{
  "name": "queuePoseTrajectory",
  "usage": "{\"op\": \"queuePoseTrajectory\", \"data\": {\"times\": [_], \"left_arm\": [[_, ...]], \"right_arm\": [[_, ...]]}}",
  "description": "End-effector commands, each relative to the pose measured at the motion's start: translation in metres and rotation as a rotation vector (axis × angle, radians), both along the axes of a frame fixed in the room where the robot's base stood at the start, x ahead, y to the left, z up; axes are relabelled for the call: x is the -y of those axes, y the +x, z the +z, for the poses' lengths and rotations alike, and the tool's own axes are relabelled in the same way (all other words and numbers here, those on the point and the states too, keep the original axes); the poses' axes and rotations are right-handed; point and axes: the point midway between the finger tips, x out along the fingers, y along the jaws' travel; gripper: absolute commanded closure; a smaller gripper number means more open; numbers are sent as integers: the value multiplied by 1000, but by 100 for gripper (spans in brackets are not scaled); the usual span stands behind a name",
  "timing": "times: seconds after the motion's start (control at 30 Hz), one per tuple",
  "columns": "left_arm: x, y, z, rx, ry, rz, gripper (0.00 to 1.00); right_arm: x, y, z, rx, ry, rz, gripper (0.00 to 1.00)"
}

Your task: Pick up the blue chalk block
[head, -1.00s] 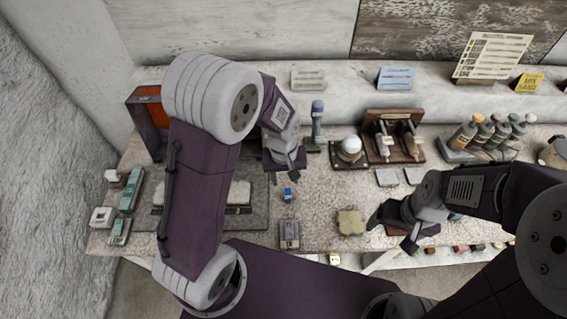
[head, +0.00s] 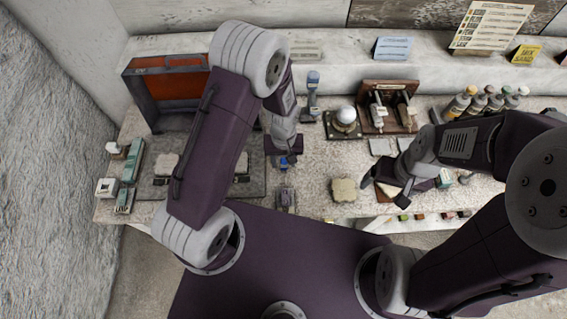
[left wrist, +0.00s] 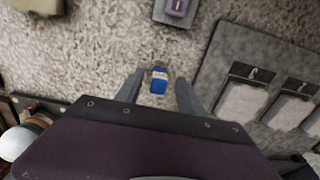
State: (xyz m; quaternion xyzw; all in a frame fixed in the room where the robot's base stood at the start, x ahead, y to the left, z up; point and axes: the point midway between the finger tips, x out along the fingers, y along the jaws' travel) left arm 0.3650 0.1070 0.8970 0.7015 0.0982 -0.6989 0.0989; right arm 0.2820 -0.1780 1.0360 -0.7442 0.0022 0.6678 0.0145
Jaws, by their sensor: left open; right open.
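The blue chalk block (left wrist: 159,81) lies on the speckled table, a small blue piece with a pale band. In the left wrist view it sits between the tips of my left gripper (left wrist: 158,90), whose fingers are open on either side of it and do not visibly touch it. In the head view the left gripper (head: 284,160) is above the block (head: 284,162), which shows only partly below it. My right gripper (head: 384,192) is open and empty, further right near the table's front edge.
A grey-purple device (head: 286,198) stands just in front of the block. A beige slab (head: 344,190) lies to the right. A grey tray (head: 255,181) is on the left. A white ball on a stand (head: 346,115) and a wooden rack (head: 388,92) stand behind.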

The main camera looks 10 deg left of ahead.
Motion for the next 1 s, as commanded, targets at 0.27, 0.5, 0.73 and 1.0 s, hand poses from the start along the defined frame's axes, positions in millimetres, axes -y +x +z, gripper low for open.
{"op": "queuePoseTrajectory", "data": {"times": [0.27,0.5,0.73,1.0], "left_arm": [[0,0,-23,1,-1,0,55],[0,0,-22,1,-1,0,91],[0,0,-22,1,-1,0,100],[0,1,-11,3,-1,0,100]], "right_arm": [[0,0,2,0,0,0,15],[0,0,2,0,0,0,15],[0,0,2,0,0,0,15],[0,0,0,0,0,0,15]]}}
